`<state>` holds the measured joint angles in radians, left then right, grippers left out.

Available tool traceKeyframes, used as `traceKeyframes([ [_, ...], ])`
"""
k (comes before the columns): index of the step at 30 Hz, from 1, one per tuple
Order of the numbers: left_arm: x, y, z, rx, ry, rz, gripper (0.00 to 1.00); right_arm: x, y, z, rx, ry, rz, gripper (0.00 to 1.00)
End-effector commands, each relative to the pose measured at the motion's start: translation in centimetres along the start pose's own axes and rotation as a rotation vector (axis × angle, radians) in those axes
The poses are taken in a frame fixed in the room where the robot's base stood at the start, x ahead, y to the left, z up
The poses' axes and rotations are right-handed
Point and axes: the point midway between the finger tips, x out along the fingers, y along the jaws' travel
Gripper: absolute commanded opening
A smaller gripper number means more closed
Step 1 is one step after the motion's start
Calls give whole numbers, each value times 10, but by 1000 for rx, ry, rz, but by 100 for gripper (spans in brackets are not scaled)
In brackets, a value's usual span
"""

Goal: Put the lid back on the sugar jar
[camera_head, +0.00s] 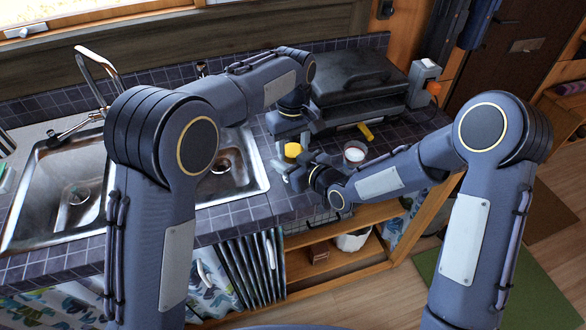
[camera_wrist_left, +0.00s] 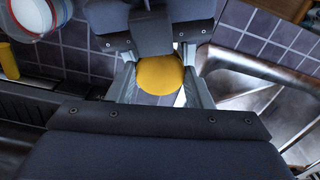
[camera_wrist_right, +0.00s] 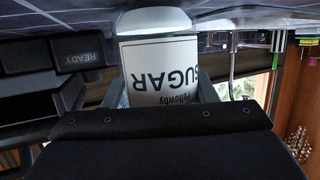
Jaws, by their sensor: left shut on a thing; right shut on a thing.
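The round yellow lid (camera_wrist_left: 160,75) sits between the fingers of my left gripper (camera_wrist_left: 160,88), which is shut on it. The lid also shows in the head view (camera_head: 292,149), at the counter's front right of the sink. The white sugar jar (camera_wrist_right: 158,65), labelled SUGAR, is between the fingers of my right gripper (camera_wrist_right: 160,95), which is shut on it. The right wrist picture is upside down, and the jar's top is hidden behind the gripper. The two grippers are close together. I cannot tell whether the lid touches the jar's rim.
A white round container (camera_head: 355,152) and a yellow object (camera_head: 366,131) stand on the tiled counter to the right. A black grill-like appliance (camera_head: 355,80) is behind. A double steel sink (camera_head: 245,185) lies to the left. Open shelves (camera_head: 345,255) are below the counter.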

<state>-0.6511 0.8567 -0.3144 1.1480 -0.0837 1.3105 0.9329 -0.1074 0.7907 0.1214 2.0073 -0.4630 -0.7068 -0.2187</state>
Motion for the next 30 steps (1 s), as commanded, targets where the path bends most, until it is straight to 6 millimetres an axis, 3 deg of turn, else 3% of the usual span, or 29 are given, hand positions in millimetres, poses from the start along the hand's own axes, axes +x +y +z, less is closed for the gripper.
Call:
traceKeyframes([
  [3,0,0,0,187,0,0,19,0,0,0,0,0,0,0],
  [6,0,0,0,258,1,0,19,0,0,0,0,0,0,0],
  [14,0,0,0,267,2,0,19,0,0,0,0,0,0,0],
  [15,0,0,0,266,2,0,49,0,0,0,0,0,0,0],
  [19,0,0,0,266,2,0,66,0,0,0,0,0,0,0],
  [26,0,0,0,266,1,1,68,0,0,0,-1,0,-1,0],
  [30,-12,1,0,266,2,3,68,0,0,0,0,0,-1,0],
])
